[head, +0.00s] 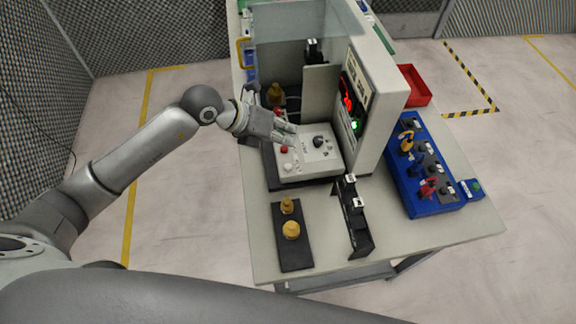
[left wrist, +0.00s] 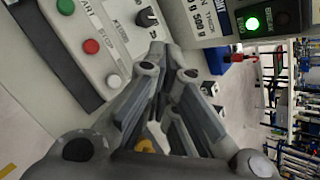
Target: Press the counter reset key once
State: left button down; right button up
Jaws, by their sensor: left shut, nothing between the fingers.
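A light control box (head: 322,163) sits on the table below an upright machine housing. It carries a red button (head: 284,149), a pale button (head: 287,167) and a black knob (head: 318,141). I cannot read which control is the counter reset key. My left gripper (head: 292,134) is shut and empty, over the box's far left part; its fingers also show in the left wrist view (left wrist: 172,62). Contact cannot be told. My right gripper is out of view.
The machine housing (head: 379,115) stands right of the box with a lit green lamp (head: 355,126). A black plate (head: 291,252) with brass parts and a black stand (head: 358,228) are in front. A blue rack (head: 426,190) and red bin (head: 414,86) are at the right.

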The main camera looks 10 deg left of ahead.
aim_at(286, 164)
pick_arm(q)
notch_tip(286, 164, down, 8)
jog(key=b, duration=0.5)
jog(key=shift+r, duration=0.1)
dwell(0.7)
dwell(0.4)
jog(key=shift+f+b, duration=0.4)
jog(key=shift+b, duration=0.05)
jog(key=shift+f+b, duration=0.45)
jog(key=shift+f, duration=0.15)
dwell(0.5)
jog(key=shift+r, duration=0.15)
jog(key=shift+r+p, duration=0.75)
jog(key=shift+r, duration=0.15)
jog(key=shift+r, duration=0.1)
